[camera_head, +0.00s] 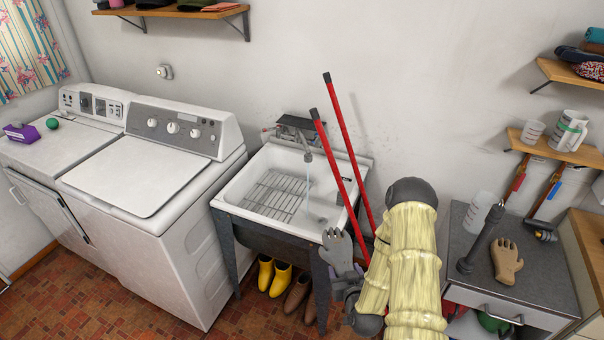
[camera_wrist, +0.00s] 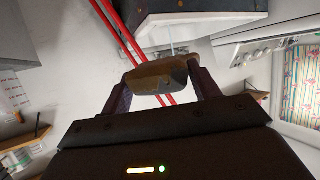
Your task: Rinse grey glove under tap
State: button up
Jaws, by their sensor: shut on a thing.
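The grey glove (camera_head: 338,250) is held upright in my gripper (camera_head: 347,282), fingers pointing up, near the front right corner of the white tub (camera_head: 232,196). It appears to be outside the basin, not under the tap (camera_head: 307,156). A thin, pale stream seems to run from the tap into the tub. In the wrist view my gripper (camera_wrist: 160,78) is shut on the glove (camera_wrist: 155,77), whose end shows between the two fingers. Part of the glove is hidden by the gripper.
Two red poles (camera_head: 342,165) stand at the tub's right side, close to the glove. A wire rack (camera_head: 272,195) lies in the basin. Yellow boots (camera_head: 273,276) stand below. A tan glove (camera_head: 507,260) and a dark upright tool (camera_head: 480,240) are on the right counter (camera_head: 540,275).

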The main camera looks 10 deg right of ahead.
notch_tip(320, 180, down, 12)
jog(key=s+d+b, duration=0.2)
jog(key=b, duration=0.7)
jog(key=shift+d+b, duration=0.3)
jog(key=shift+r, duration=0.15)
jog(key=shift+s, duration=0.15)
